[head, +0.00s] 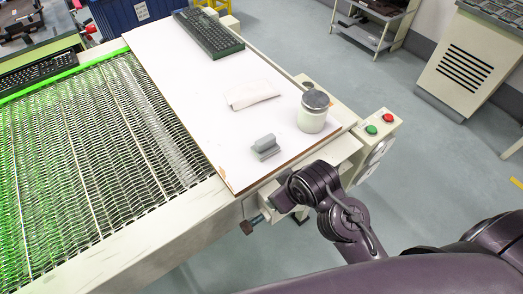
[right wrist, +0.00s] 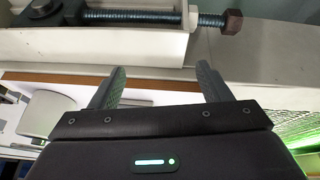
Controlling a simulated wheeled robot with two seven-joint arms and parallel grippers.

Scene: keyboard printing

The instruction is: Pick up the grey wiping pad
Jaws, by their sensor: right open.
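The grey wiping pad (head: 265,147), a small grey block with a raised grip, lies on the white board (head: 190,85) near its front edge. My right gripper shows in the right wrist view (right wrist: 158,85) with its two fingers wide apart and nothing between them. In the head view my right wrist is just off the board's front corner, below and to the right of the pad, not touching it. A grey shape (right wrist: 43,113) at the left of the right wrist view may be the pad; I cannot tell. My left gripper is not in view.
A lidded white jar (head: 312,115) stands right of the pad, and a folded white cloth (head: 252,95) lies behind it. A black keyboard (head: 210,34) is at the board's far end. A bolt (right wrist: 210,20) protrudes from the machine frame near my right fingers.

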